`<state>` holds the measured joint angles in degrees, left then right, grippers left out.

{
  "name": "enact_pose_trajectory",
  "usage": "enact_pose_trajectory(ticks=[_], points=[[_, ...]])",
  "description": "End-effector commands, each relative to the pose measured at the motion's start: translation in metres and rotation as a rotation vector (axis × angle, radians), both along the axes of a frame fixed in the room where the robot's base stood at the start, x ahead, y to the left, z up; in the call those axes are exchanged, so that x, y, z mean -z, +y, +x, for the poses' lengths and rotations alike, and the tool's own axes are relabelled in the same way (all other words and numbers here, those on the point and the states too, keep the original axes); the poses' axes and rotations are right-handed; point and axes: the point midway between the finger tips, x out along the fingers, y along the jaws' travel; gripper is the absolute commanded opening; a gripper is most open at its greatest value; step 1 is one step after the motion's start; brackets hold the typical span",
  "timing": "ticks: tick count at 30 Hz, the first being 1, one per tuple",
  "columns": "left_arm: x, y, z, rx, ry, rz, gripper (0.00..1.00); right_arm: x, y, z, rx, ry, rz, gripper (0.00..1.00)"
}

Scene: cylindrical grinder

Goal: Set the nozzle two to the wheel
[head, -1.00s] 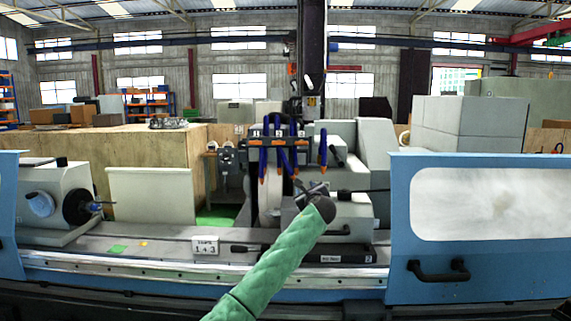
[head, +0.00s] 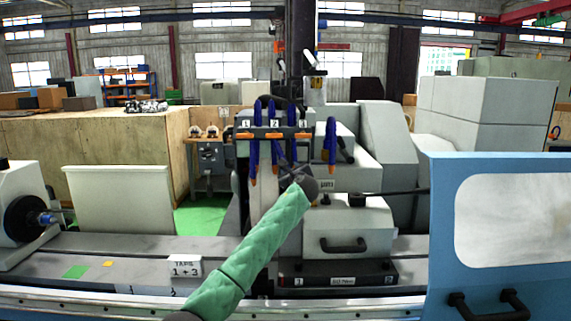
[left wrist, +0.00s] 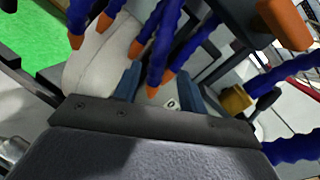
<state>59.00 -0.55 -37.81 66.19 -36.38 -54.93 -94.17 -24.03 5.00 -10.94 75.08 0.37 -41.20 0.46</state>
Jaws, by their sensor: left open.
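The nozzle bar (head: 272,135) carries tags 1, 2 and 3, with blue hoses and orange tips hanging below it. My left gripper (head: 299,178) is just below the hoses in the head view. In the left wrist view its fingers (left wrist: 160,80) stand apart, with orange tips (left wrist: 154,90) in or before the gap; contact cannot be told. My right gripper is not in view.
Another blue hose (head: 331,140) hangs to the right. A grey block with a black handle (head: 342,245) stands right of my arm. A blue door (head: 440,235) closes off the right side. A "TAPE 1+3" sign (head: 185,266) stands on the machine bed, which is mostly clear at left.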

Motion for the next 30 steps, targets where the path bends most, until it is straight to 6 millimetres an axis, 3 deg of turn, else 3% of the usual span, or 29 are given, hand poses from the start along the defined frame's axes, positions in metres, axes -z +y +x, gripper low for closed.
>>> enact_pose_trajectory(ticks=[12, 26, 27, 30], points=[[-0.002, 0.011, 0.049, -0.002, 0.000, 0.001, 0.42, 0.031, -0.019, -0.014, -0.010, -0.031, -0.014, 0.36], [0.000, 0.014, 0.058, -0.001, 0.000, 0.000, 0.42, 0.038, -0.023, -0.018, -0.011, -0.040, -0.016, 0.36], [0.000, 0.014, 0.058, -0.001, 0.000, 0.000, 0.40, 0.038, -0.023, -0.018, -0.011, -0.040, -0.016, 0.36], [0.000, 0.014, 0.058, -0.001, 0.000, 0.000, 0.20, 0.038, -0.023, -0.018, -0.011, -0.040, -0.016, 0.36]])
